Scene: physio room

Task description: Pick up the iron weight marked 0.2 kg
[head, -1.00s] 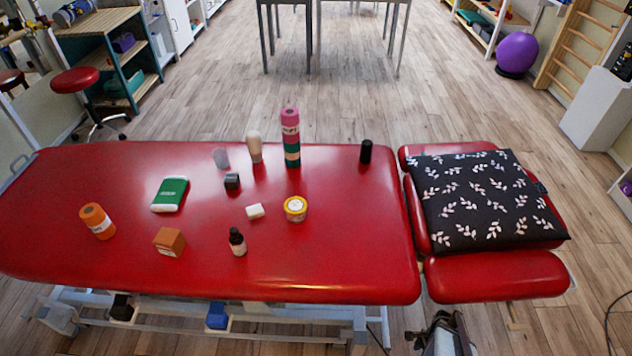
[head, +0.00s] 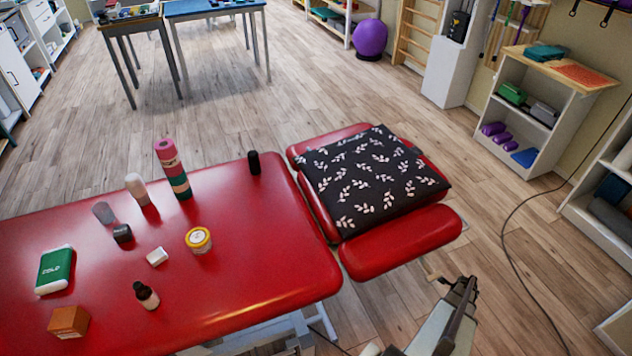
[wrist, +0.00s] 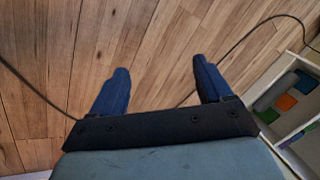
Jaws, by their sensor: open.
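No 0.2 kg marking is readable in these views. A small dark block (head: 122,233), which may be the iron weight, stands on the red treatment table (head: 240,275) in the head view. A black cylinder (head: 254,162) stands near the table's far right end. My gripper (head: 468,284) is off the table's front right side, well apart from both. In the wrist view, its two blue fingers (wrist: 160,82) are spread and empty above the wooden floor.
A grey piece (head: 103,212), pale bottle (head: 137,188), banded roll stack (head: 172,168), white block (head: 157,256), yellow-lidded jar (head: 198,240), dropper bottle (head: 146,295), green pack (head: 55,270) and orange-brown box (head: 69,321) crowd the table. A patterned cushion (head: 370,180) covers the headrest.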

